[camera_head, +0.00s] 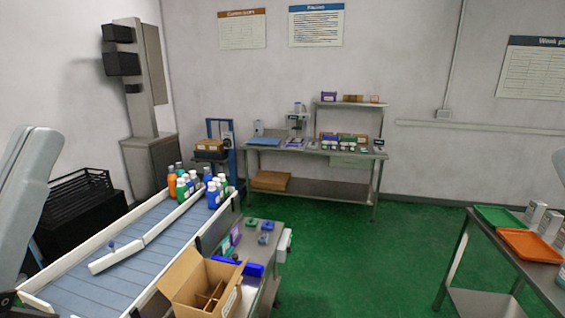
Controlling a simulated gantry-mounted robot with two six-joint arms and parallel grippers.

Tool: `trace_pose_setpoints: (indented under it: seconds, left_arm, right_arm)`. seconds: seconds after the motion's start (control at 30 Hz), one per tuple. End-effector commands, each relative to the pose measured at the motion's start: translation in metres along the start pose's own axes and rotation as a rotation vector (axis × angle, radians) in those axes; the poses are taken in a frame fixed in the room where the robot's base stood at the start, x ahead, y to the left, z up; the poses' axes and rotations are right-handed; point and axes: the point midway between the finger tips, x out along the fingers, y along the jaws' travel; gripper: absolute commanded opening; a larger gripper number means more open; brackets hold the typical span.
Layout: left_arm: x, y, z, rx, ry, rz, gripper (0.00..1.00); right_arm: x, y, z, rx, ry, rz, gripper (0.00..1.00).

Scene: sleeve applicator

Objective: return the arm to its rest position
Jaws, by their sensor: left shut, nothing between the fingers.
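My left arm (30,195) comes in as a pale grey link at the left edge, standing high beside the conveyor. A dark joint shows at its lower end in the bottom left corner. I can make out no fingers of the left gripper, and nothing held shows there. A small grey piece, which may be my right arm, just enters at the right edge. The right gripper is out of view.
A conveyor (130,268) carries several bottles (188,187) at its far end, with an angled white guide across it. An open cardboard box (200,285) stands beside it. A steel table with an orange tray (529,245) is at the right. Green floor (350,250) lies free between.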

Motion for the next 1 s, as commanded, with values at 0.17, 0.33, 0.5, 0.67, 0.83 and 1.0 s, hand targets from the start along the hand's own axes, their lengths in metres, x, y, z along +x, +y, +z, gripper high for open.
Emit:
trace_pose_setpoints:
  seconds: [0.17,0.33,0.5,0.67,0.83,1.0]
  left_arm:
    - [0.049,-0.004,-0.037,-0.223,-0.02,0.018,0.0]
    - [0.105,-0.014,-0.084,-0.22,-0.022,0.017,0.0]
    - [0.169,-0.026,-0.139,-0.218,-0.022,0.016,0.0]
    - [0.227,-0.037,-0.188,-0.218,-0.023,0.016,0.0]
    - [0.263,-0.043,-0.219,-0.217,-0.023,0.016,0.0]
    - [0.269,-0.044,-0.224,-0.217,-0.024,0.015,0.0]
  right_arm:
    - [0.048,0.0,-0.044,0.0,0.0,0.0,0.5]
    - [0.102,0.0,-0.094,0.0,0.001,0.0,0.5]
    - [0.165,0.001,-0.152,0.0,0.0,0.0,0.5]
    - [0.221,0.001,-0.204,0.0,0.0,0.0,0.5]
    - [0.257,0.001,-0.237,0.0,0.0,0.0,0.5]
    - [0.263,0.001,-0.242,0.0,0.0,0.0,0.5]
